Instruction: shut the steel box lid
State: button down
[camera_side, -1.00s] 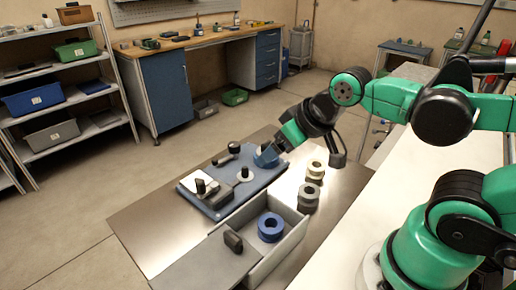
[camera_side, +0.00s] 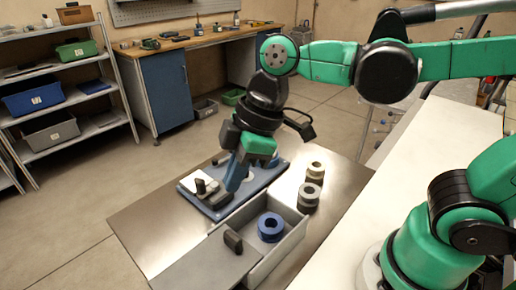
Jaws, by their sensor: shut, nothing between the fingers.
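The steel box (camera_side: 288,250) stands on the metal table. Its flat grey lid (camera_side: 190,268) lies to the left with a dark upright handle (camera_side: 233,241) near its right edge. The box is partly open, and a blue tape reel (camera_side: 270,228) sits in the open part. My gripper (camera_side: 233,186) is shut and empty, pointing down over the blue plate behind the box. It is behind the lid handle and apart from it, as far as I can see.
A blue plate (camera_side: 262,183) with dark and pale fittings lies behind the box, partly hidden by my gripper. Pale and grey reels (camera_side: 310,192) stand stacked to the right of the box. Bare metal tabletop (camera_side: 140,222) lies at the left.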

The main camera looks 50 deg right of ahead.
aim_at(220, 261)
jog(key=s+a+n+g, duration=0.2)
jog(key=a+n+g, duration=0.1)
jog(key=a+n, duration=0.25)
jog(key=x, duration=0.8)
jog(key=shift+w+a+f, duration=0.2)
jog(key=shift+w+f, duration=0.05)
jog(key=shift+w, duration=0.1)
jog(key=d, duration=0.2)
jog(key=shift+d+f+t, duration=0.3)
jog(key=shift+d, duration=0.65)
jog(key=d, duration=1.2)
jog(key=shift+s+d, duration=0.1)
jog(key=shift+s, duration=0.1)
